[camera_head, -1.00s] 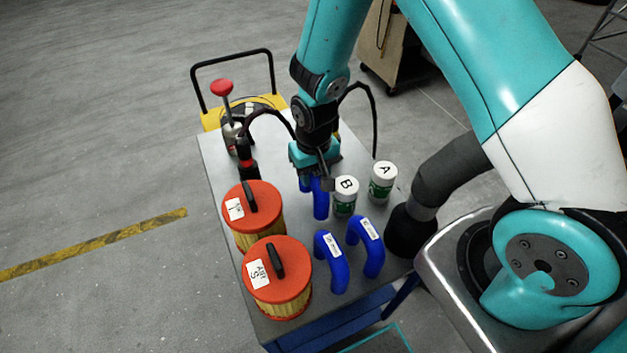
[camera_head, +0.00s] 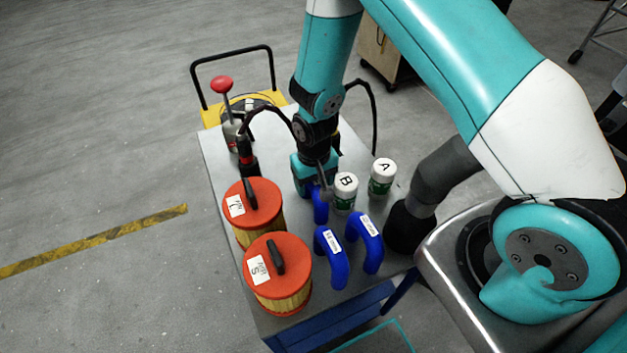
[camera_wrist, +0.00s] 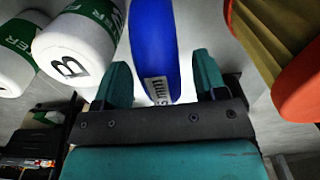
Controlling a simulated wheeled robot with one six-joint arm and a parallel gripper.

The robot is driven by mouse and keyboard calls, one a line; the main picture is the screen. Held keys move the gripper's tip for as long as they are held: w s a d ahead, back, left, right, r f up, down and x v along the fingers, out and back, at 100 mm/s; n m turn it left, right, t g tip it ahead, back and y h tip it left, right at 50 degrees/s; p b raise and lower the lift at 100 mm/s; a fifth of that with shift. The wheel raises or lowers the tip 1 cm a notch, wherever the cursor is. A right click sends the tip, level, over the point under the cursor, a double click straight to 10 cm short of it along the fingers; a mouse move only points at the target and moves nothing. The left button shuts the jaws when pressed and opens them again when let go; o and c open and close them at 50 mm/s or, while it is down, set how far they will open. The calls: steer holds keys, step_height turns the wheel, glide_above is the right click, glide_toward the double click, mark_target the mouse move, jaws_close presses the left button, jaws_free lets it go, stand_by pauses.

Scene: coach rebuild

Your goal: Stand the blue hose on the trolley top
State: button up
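A blue hose (camera_head: 320,207) stands on the grey table top under my gripper (camera_head: 322,193), which hides its upper part in the head view. In the wrist view my gripper (camera_wrist: 160,85) is open, with its two teal fingers on either side of this blue hose (camera_wrist: 155,45). Gaps show between hose and fingers. The hose has a white label whose text I cannot read. Two more bent blue hoses, a left one (camera_head: 333,262) and a right one (camera_head: 368,245), stand nearer on the same top, each with a white label.
White-lidded bottles B (camera_head: 344,192) and A (camera_head: 382,178) stand close right of my gripper. Two red-lidded filters, far (camera_head: 262,200) and near (camera_head: 290,262), stand at left. A red-knobbed device (camera_head: 232,125) stands at the far left. The metal table top (camera_head: 215,160) is crowded.

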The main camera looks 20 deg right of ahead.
steer(key=s+a+r+n+y+b, duration=0.1)
steer(key=s+a+r+b, duration=0.15)
steer(key=r, duration=0.85)
steer(key=s+a+r+n+y+b, duration=0.1)
steer(key=s+r, duration=0.2)
steer(key=r, duration=0.8)
steer(key=s+a+r+n+y, duration=0.1)
steer(key=s+r+n, duration=0.1)
steer(key=s+r, duration=0.2)
steer(key=s+a+r+n+y, duration=0.1)
steer(key=s+r+n, duration=0.2)
steer(key=s, duration=0.7)
steer(key=shift+a+r, duration=0.15)
steer(key=shift+r, duration=0.75)
